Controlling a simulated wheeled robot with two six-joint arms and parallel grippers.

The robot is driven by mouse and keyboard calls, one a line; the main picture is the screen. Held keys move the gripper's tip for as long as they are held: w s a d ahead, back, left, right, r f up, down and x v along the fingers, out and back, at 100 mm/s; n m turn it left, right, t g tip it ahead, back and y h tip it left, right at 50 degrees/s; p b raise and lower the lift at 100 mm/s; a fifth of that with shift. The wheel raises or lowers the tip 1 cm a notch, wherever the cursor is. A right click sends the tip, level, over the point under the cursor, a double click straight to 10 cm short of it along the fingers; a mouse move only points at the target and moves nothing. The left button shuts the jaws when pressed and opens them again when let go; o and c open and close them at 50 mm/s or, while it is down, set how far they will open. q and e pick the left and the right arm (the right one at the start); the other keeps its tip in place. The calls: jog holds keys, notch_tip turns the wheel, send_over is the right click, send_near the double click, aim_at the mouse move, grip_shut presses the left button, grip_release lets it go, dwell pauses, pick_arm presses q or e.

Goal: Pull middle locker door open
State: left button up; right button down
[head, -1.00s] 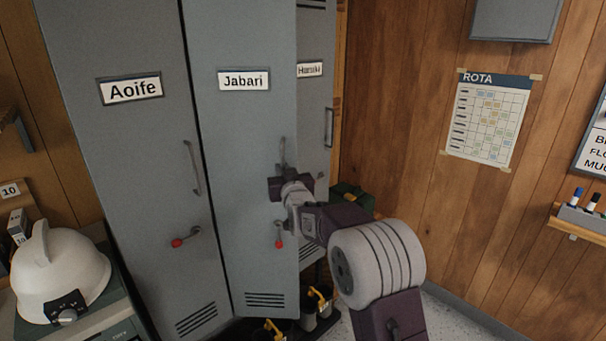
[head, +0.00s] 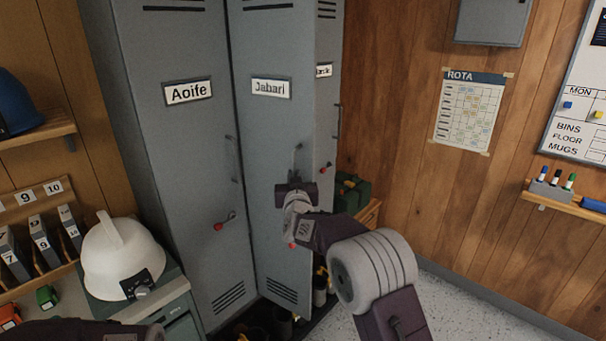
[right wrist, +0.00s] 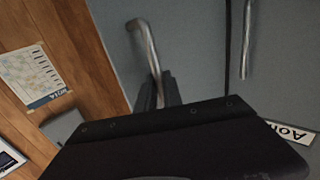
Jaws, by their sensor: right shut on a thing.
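The middle locker door (head: 270,135), labelled Jabari, stands ajar at an angle, its right edge out in front of the right-hand locker. My right gripper (head: 297,180) is shut on this door's upright handle (head: 298,155). In the right wrist view the bent metal handle (right wrist: 145,40) runs down between the dark fingers (right wrist: 160,92). A red-tipped latch (head: 292,245) shows below the gripper, partly behind my arm. My left gripper is not in view.
The Aoife locker (head: 180,150) is shut on the left. Boots (head: 320,290) stand low by the open door's edge. A white helmet (head: 115,260) sits on a cabinet at left; a rota (head: 470,115) hangs on the right wall. Speckled floor at right is clear.

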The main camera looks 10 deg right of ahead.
jog(key=shift+r, duration=0.25)
jog(key=c, duration=1.5)
grip_release()
jog(key=shift+c, duration=0.2)
jog(key=shift+a+f, duration=0.1)
jog(key=shift+a, duration=0.1)
jog(key=s, duration=0.3)
jog(key=s+b, duration=0.1)
jog(key=s, duration=0.2)
jog(key=s+a+b, duration=0.1)
jog(key=s, duration=0.2)
jog(key=shift+d, duration=0.1)
